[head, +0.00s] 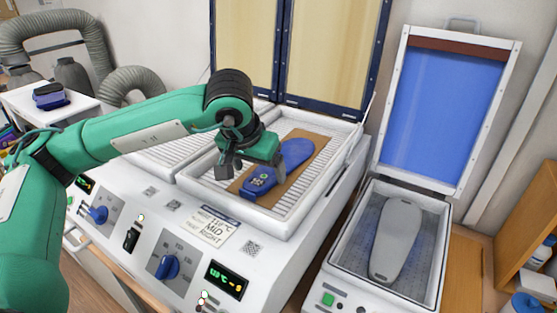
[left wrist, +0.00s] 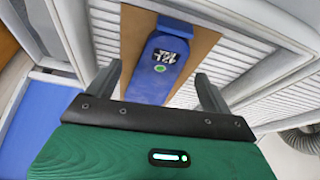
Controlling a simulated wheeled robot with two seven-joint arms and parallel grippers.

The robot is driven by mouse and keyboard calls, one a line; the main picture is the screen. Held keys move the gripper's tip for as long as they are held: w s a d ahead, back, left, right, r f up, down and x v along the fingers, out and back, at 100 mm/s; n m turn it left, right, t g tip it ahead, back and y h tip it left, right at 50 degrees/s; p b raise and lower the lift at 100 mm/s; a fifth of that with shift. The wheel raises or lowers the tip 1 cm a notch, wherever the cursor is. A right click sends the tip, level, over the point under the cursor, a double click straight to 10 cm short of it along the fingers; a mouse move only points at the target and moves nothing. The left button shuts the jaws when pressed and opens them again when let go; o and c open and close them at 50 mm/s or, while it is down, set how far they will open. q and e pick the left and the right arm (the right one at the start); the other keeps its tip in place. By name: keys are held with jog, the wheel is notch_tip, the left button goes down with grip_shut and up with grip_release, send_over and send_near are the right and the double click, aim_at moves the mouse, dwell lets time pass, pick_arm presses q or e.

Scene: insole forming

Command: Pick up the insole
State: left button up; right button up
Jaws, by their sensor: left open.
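My left gripper (head: 252,166) is above the insole, pointing down, open and empty. Its two fingers show in the left wrist view (left wrist: 160,88), one on each side of the blue end. My right gripper is not in view.
The brown sheet (head: 304,160) rests on white slats inside a raised rim. The front panel carries blue knobs (head: 167,267) and displays. At right, an open box with a blue lid (head: 438,108) holds a grey insole-shaped form (head: 397,240). Raised panels (head: 333,45) stand behind.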

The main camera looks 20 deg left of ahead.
pick_arm(q)
jog(key=shift+p+x, duration=0.3)
jog(key=shift+x, duration=0.75)
jog(key=shift+w+f, duration=0.15)
jog(key=shift+f, duration=0.2)
jog(key=c, duration=1.1)
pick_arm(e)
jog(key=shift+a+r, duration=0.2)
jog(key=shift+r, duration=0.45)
pick_arm(q)
jog(key=shift+r, duration=0.1)
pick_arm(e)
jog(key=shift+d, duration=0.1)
